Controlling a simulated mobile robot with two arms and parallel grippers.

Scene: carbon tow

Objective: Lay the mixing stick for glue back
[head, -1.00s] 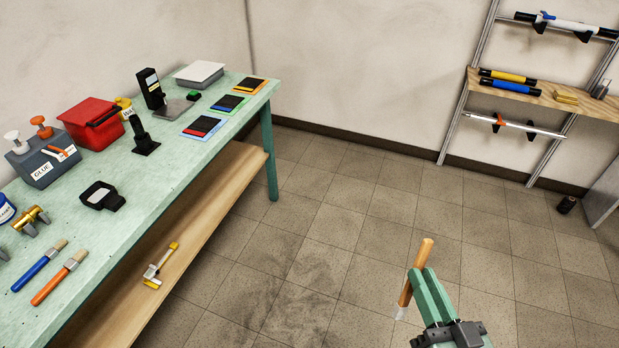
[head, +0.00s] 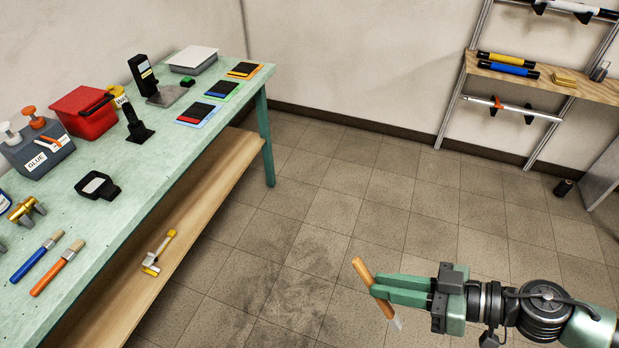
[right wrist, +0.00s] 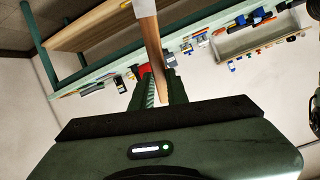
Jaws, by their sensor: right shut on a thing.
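The mixing stick (head: 361,269) is a brown-orange handle with a pale, whitish end at the lower right. My right gripper (head: 380,286) is shut on it and holds it tilted in the air over the floor, right of the bench. In the right wrist view the stick (right wrist: 152,42) runs between the two green fingers (right wrist: 162,88), its pale end at the top edge. The grey glue holder (head: 38,152), with white and orange pump tops, stands on the green bench (head: 120,190) at the far left. My left gripper is not in view.
On the bench are a red box (head: 82,114), a black stand (head: 136,130), two brushes (head: 58,267) and several coloured pads. A clamp-like tool (head: 158,252) lies on the lower shelf. A wall rack (head: 545,85) stands at the right. The floor between is clear.

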